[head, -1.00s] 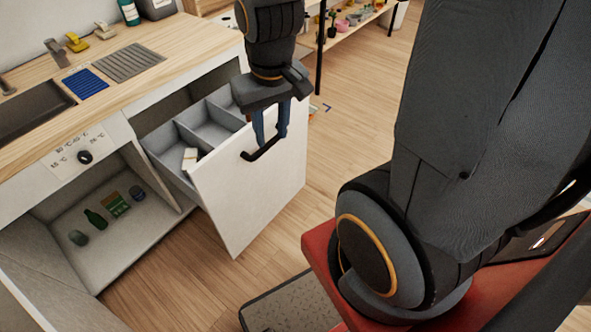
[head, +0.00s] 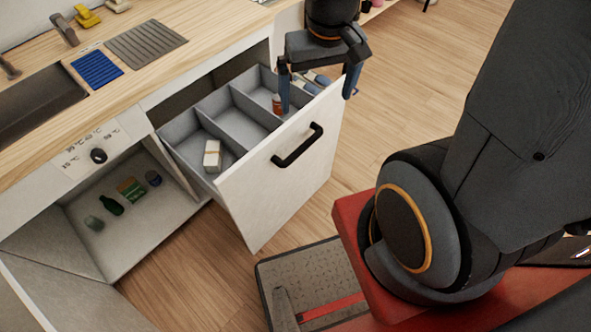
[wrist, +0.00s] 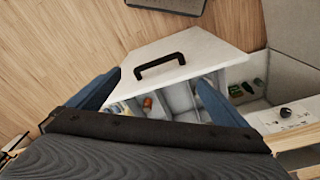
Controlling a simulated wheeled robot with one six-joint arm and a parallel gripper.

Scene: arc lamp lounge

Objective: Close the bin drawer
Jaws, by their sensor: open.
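The bin drawer (head: 290,182) stands pulled out from the counter. It has a white front, a black bar handle (head: 298,146) and grey compartments inside. In the wrist view the drawer front (wrist: 205,50) and handle (wrist: 160,64) show between and beyond my fingers. My gripper (head: 318,88) is open and empty, above the drawer's far end near the top edge of the front. Its fingers are apart from the handle. A white block (head: 212,155) lies in the near compartment. An orange-red item (head: 278,104) is partly hidden in the far compartment.
An open cabinet (head: 130,225) left of the drawer holds several small items, including a green bottle (head: 111,203). Its open door (head: 60,295) stands at lower left. The counter (head: 140,80) has a sink and a grey drying mat. Wooden floor (head: 400,110) is clear right of the drawer.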

